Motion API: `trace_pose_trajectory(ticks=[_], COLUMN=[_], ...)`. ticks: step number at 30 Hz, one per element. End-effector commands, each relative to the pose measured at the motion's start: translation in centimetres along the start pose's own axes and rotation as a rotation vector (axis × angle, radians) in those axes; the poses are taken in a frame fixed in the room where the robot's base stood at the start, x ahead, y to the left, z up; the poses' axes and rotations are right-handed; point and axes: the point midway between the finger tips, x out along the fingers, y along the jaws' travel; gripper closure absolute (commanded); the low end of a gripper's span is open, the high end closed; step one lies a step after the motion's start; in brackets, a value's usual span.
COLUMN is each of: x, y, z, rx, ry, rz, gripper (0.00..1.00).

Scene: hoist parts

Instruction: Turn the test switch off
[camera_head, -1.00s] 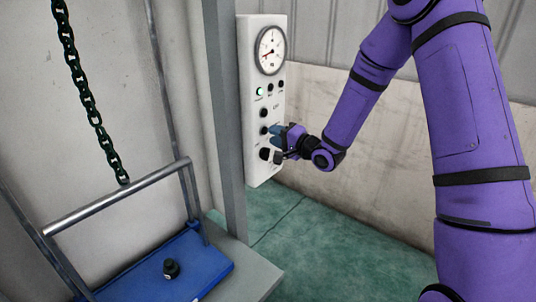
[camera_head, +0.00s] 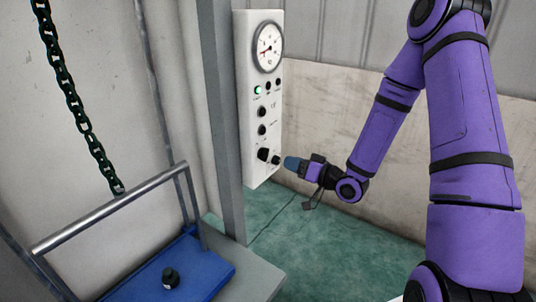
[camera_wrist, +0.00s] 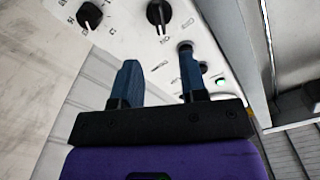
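A white control panel (camera_head: 249,100) hangs on a grey post, with a gauge, a lit green lamp (camera_head: 258,90), dark round buttons and two black rotary knobs low down. The larger knob (camera_head: 263,154) and smaller knob (camera_head: 276,160) also show in the wrist view, as the larger knob (camera_wrist: 158,14) and smaller knob (camera_wrist: 90,15). The labels are too small to read, so I cannot tell which control is the test switch. My gripper (camera_head: 291,163) is just right of the panel's lower end; its blue fingers (camera_wrist: 159,62) are apart and empty in the wrist view.
A grey post (camera_head: 222,130) stands left of the panel. A dark chain (camera_head: 78,110) hangs at left above a metal bar frame. A blue platform (camera_head: 205,265) carries a small black knobbed object (camera_head: 170,279).

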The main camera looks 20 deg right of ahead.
Motion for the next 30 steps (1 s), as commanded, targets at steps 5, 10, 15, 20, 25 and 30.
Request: trace_pose_trajectory(ticks=[5, 10, 15, 20, 25, 30], x=[3.2, 6.1, 8.2, 9.1, 9.3, 9.2], y=[-0.1, -0.1, 0.0, 0.0, 0.0, 0.0], z=[0.1, 0.1, 0.0, 0.0, 0.0, 0.0], rx=[0.001, 0.001, 0.002, 0.003, 0.003, 0.003], ry=[-0.001, -0.001, -0.001, 0.0, 0.0, 0.0], rz=[-0.003, -0.003, -0.001, 0.0, 0.0, 0.0], gripper=[0.61, 0.61, 0.61, 0.61, 0.61, 0.7])
